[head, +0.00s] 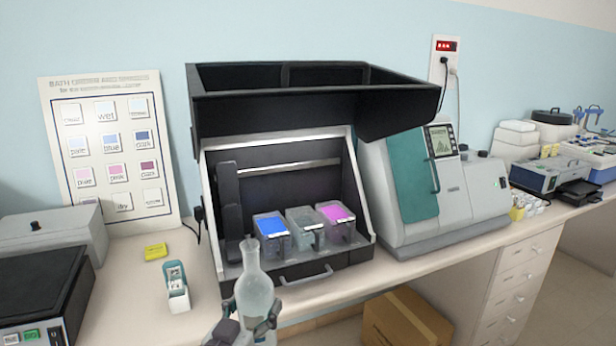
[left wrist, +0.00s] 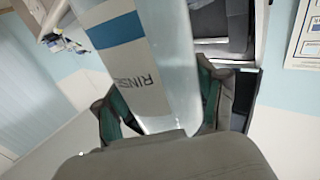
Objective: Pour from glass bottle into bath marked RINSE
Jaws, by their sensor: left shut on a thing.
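A pale glass bottle (head: 254,287) stands roughly upright in my left gripper (head: 243,325) at the bottom of the head view. In the left wrist view the bottle (left wrist: 160,60) carries a blue band and the word RINSE, and the left gripper's fingers (left wrist: 165,110) close around it. Behind it, inside the black hooded station, sit three baths: one with blue liquid (head: 271,226), a pale grey one (head: 305,222) in the middle, and one with magenta liquid (head: 336,214). Any labels on the baths are too small to read. My right gripper is not in view.
The station's raised black hood (head: 310,90) overhangs the baths. A front handle (head: 306,276) sticks out below them. A small slide box (head: 176,288) and a yellow block (head: 156,251) lie on the counter to the left. A grey-teal machine (head: 440,190) stands to the right.

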